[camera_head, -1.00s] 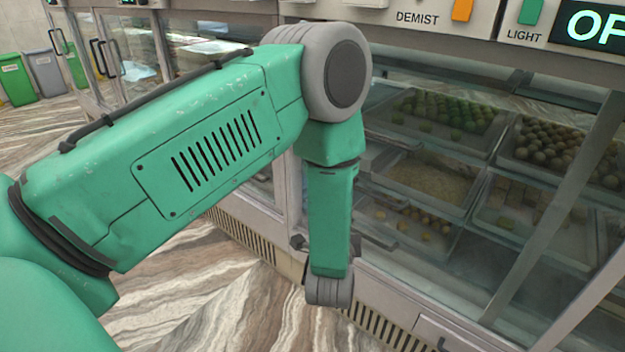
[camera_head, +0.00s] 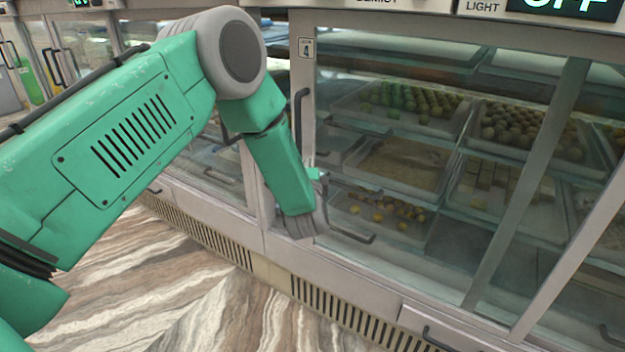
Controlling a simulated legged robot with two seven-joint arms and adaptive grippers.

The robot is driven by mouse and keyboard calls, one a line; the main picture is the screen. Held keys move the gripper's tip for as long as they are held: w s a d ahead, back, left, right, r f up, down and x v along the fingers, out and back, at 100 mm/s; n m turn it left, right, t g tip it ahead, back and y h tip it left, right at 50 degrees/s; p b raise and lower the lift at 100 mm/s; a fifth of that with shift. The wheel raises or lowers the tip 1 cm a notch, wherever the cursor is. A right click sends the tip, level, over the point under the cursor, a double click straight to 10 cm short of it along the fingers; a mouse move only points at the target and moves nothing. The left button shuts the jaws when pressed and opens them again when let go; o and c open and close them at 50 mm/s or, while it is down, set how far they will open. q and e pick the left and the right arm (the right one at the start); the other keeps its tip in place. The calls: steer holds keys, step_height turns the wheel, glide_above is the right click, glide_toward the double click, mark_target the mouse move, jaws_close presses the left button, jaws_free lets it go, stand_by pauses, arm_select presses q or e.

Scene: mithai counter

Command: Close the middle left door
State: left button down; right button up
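A glass-fronted display counter fills the right of the head view. A glass door (camera_head: 420,215) marked by a "4" plate (camera_head: 306,47) has a black upright handle (camera_head: 301,115) at its left side. I cannot tell whether it stands ajar. My green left arm reaches in from the left, its forearm hanging down before this door's left frame post, below the handle. My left gripper is mostly hidden behind its grey wrist, with only small parts showing beside it. I cannot see whether it is open or holds anything. My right gripper is not in view.
Trays of round sweets (camera_head: 415,100) and a tray of crumbly sweets (camera_head: 400,165) sit behind the glass. More glass doors with black handles run off to the left. The streaked floor (camera_head: 200,300) in front is clear. A control strip with "LIGHT" and "OFF" (camera_head: 565,7) runs above.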

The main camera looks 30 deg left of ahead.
arm_select(q)
steer(key=a+p, duration=0.2)
steer(key=a, duration=1.2)
steer(key=shift+w+a+r, duration=0.15)
steer(key=shift+w+r, duration=0.1)
steer(key=shift+w, duration=0.1)
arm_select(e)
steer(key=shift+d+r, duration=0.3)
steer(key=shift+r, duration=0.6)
